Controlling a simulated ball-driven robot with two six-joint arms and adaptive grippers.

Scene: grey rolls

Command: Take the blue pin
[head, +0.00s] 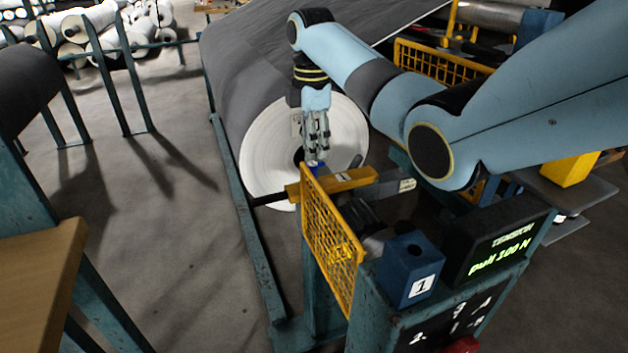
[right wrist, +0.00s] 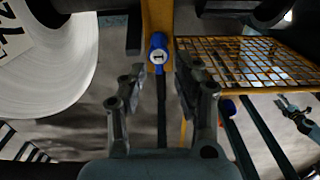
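The blue pin (right wrist: 158,45) shows its round head with a white label marked 1 in the right wrist view. It sits upright at the yellow bar (right wrist: 157,15). In the head view only a bit of the blue pin (head: 315,165) shows under the fingertips. My right gripper (head: 316,150) points down just above it. In the right wrist view the fingers of my right gripper (right wrist: 160,80) are apart, with the pin ahead between them and nothing held. The yellow bar (head: 345,182) lies in front of the white roll end.
A yellow mesh guard (head: 332,240) stands close beside the bar. A blue block marked 1 (head: 411,270) and a black display (head: 500,245) reading "pull 200 N" are nearer. The large roll (head: 262,150) is behind.

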